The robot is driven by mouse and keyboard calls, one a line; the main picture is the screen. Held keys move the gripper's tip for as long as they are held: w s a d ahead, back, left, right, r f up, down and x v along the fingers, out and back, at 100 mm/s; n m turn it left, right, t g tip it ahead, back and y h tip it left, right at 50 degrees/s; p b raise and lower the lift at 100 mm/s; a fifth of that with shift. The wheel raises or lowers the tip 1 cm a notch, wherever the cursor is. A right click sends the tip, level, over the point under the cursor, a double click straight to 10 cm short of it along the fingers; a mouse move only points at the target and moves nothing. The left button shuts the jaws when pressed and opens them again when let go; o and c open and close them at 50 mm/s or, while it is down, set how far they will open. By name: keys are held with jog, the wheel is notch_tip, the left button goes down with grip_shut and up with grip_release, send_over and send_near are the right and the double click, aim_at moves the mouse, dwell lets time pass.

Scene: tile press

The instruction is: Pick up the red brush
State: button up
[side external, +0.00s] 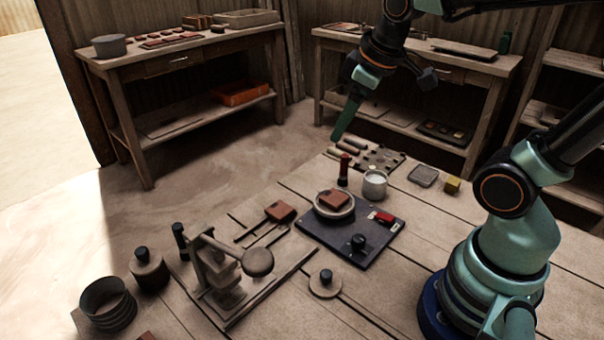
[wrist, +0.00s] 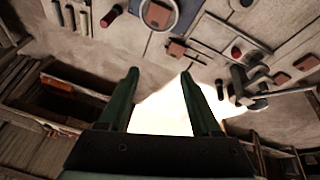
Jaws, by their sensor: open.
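A small upright red and black cylinder (side external: 344,166), which looks like the red brush, stands on the table behind the dark mat (side external: 333,243). It also shows near the top edge of the wrist view (wrist: 111,16). My gripper (side external: 340,132) hangs in the air above and behind it, apart from it. In the wrist view my gripper (wrist: 159,73) has its two green fingers spread, with nothing between them. Only one finger shows clearly in the side view. A flat red item (side external: 383,217) lies on the mat; its kind is hard to tell.
A white cup (side external: 375,184) stands just right of the upright cylinder. A round dish (side external: 349,212) with a brown tile is in front of it. A tile press (side external: 215,275) stands at the left front. Side tables with trays stand behind.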

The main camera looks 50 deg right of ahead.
jog(key=w+d+f+n+g, duration=0.2)
jog(key=w+d+f+n, duration=0.2)
jog(key=w+d+n, duration=0.25)
jog(key=n+g, duration=0.3)
jog(key=n, duration=0.5)
send_over(345, 156)
notch_tip(345, 156, down, 7)
jog(key=shift+s+a+f, duration=0.15)
jog(key=shift+f, duration=0.25)
notch_tip(345, 156, down, 6)
jog(key=shift+f, duration=0.25)
jog(key=shift+w+d+f, duration=0.1)
jog(key=shift+d+f, duration=0.05)
jog(key=shift+f, duration=1.2)
jog(key=shift+w+d+f, duration=0.1)
jog(key=shift+f, duration=1.2)
jog(key=shift+c, duration=0.3)
grip_shut()
